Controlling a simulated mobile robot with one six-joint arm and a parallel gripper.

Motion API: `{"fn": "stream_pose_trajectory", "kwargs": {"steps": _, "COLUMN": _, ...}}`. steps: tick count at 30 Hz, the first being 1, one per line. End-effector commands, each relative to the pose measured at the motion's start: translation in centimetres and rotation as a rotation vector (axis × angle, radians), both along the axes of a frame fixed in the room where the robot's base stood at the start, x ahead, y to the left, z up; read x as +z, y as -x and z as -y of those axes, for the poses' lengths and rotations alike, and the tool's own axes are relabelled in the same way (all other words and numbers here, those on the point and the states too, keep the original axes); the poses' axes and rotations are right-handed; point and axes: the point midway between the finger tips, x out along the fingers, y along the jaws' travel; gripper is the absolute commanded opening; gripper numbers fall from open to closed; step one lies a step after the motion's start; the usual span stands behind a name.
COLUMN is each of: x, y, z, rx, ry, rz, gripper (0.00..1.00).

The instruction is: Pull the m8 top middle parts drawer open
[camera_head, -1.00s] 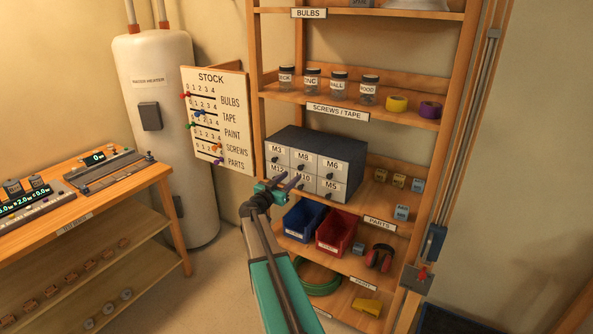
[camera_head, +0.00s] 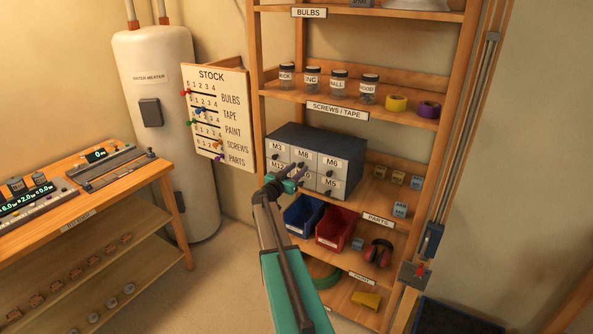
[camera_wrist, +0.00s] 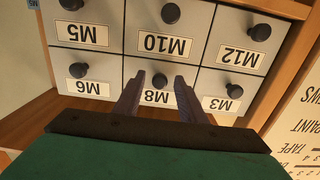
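The parts cabinet (camera_head: 340,148) is a dark box with two rows of pale drawer fronts. The M8 drawer (camera_head: 302,154) is the top middle one and looks closed. In the wrist view, which is upside down, the M8 drawer (camera_wrist: 157,97) is at the lower middle, with its dark round knob (camera_wrist: 160,80) showing. My gripper (camera_head: 303,171) is at the cabinet front, partly hiding the M10 drawer. In the wrist view my gripper (camera_wrist: 159,82) is open, with one finger on each side of the M8 knob. I cannot tell whether the fingers touch it.
Neighbouring knobs on M3 (camera_wrist: 232,91), M6 (camera_wrist: 81,70) and M10 (camera_wrist: 171,13) stick out close by. Blue (camera_head: 303,215) and red (camera_head: 335,228) bins sit on the shelf below. The stock board (camera_head: 220,118) stands left of the cabinet.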

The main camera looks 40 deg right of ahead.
Motion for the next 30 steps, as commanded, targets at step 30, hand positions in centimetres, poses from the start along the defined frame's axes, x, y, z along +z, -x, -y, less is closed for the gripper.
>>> {"fn": "stream_pose_trajectory", "kwargs": {"steps": 30, "x": -0.4, "y": -0.6, "z": -2.5, "rx": 0.017, "ry": 0.000, "rz": 0.002, "gripper": 0.00}}
